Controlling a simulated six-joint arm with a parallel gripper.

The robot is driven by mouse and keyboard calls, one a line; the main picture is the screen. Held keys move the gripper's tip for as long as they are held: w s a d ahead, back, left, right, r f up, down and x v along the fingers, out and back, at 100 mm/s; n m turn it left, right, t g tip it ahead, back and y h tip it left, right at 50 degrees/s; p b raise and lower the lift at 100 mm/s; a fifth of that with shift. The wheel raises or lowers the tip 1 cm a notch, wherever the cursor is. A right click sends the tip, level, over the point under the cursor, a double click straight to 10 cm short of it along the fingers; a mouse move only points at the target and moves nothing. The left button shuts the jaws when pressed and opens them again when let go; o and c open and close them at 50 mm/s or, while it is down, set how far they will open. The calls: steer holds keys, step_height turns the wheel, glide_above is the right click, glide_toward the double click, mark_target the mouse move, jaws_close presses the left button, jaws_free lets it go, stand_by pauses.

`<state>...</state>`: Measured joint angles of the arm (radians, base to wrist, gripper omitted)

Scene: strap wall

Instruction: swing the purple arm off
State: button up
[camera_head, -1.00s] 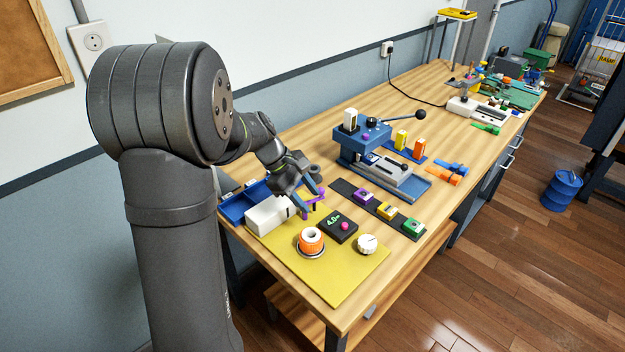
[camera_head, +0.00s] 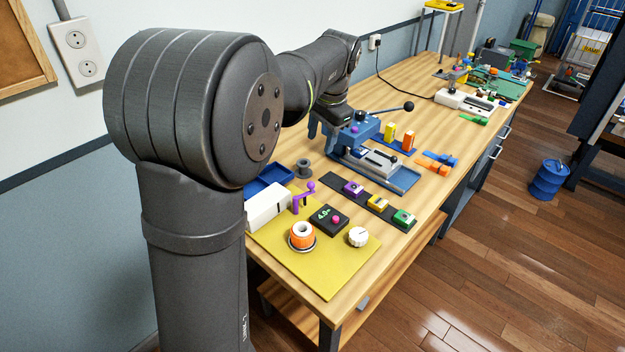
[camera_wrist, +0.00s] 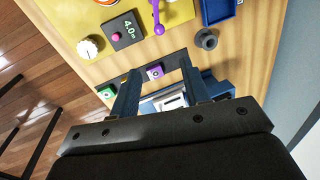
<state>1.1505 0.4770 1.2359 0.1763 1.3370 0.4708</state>
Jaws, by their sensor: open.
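The purple arm (camera_head: 304,197) stands at the right end of a white box (camera_head: 268,206) by the yellow mat, with a round knob at its raised end. In the wrist view the purple arm (camera_wrist: 157,14) shows at the top edge, well beyond my fingertips. My gripper (camera_head: 328,126) is at the top of the blue press (camera_head: 352,138), apart from the purple arm and partly hidden by my own arm. In the wrist view my gripper (camera_wrist: 158,76) is open, with a white block (camera_wrist: 172,100) on the press showing between its fingers.
A grey spool (camera_head: 303,168) stands near the blue tray (camera_head: 268,180). A dark strip (camera_head: 366,197) carries purple, yellow and green blocks. An orange ring piece (camera_head: 302,236) and a white knob (camera_head: 358,237) are on the yellow mat (camera_head: 325,280).

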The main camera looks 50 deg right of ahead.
mark_target(312, 182)
steer(key=w+f, duration=0.1)
steer(key=f, duration=0.4)
steer(key=w+f, duration=0.1)
steer(key=f, duration=0.4)
steer(key=w+f, duration=0.1)
steer(key=f, duration=0.4)
steer(key=shift+d+f, duration=0.1)
steer(key=shift+f, duration=0.05)
